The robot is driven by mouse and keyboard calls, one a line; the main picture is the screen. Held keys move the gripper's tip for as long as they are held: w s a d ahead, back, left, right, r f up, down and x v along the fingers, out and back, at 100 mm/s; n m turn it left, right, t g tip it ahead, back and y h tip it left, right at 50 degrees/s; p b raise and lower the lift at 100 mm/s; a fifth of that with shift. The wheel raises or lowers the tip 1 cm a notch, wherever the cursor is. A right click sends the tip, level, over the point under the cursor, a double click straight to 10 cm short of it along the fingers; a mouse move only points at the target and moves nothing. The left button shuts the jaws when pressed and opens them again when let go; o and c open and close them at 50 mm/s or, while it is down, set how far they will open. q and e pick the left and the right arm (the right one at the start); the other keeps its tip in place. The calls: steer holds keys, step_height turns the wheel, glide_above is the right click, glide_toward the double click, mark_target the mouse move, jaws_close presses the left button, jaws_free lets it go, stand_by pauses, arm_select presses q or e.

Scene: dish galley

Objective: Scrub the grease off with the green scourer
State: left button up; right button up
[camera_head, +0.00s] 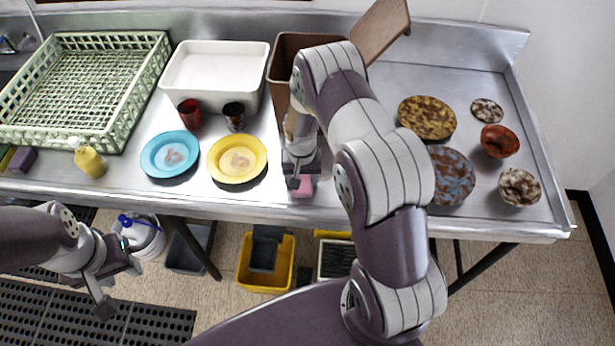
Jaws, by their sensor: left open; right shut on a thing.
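My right gripper (301,182) points down at the counter's front edge, shut on a small pink block (304,188); its fingers and wrist hide part of the block. A blue plate (151,163) and a yellow plate (237,176) lie to its left, each with a reddish-brown smear in the middle. A yellow-green piece (6,158), cut off by the left picture edge, may be a scourer; I cannot tell. A purple block (22,160) lies beside it. My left gripper (118,288) is open and empty, below the counter's front edge.
A green rack (140,95), white tub (215,95), brown bin (283,70) and two dark cups (190,113) stand behind the plates. A yellow bottle (90,162) stands left. Several stained dishes (427,117) lie right, partly behind my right arm. Bins (266,280) stand below.

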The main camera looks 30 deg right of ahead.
steer(key=shift+a+f, duration=0.1)
steer(key=shift+a, duration=0.1)
steer(key=shift+w+d, duration=0.15)
steer(key=shift+w, duration=0.15)
steer(key=w+d+b, duration=0.1)
steer(key=w, duration=0.2)
steer(key=shift+d+b, duration=0.35)
steer(key=shift+w+d+b, duration=0.4)
steer(key=shift+w, duration=0.3)
steer(key=shift+w+d+b, duration=0.4)
steer(key=shift+w, duration=0.25)
steer(key=shift+w+d, duration=0.3)
steer(key=shift+w, duration=0.1)
steer(key=shift+w+d+b, duration=0.25)
steer(key=shift+w+b, duration=0.2)
steer(key=shift+b, duration=0.15)
steer(key=shift+w+d+b, duration=0.55)
steer(key=shift+w+b, duration=0.05)
steer(key=shift+w, duration=0.25)
steer(key=shift+w+d, duration=0.2)
steer(key=shift+w, duration=0.2)
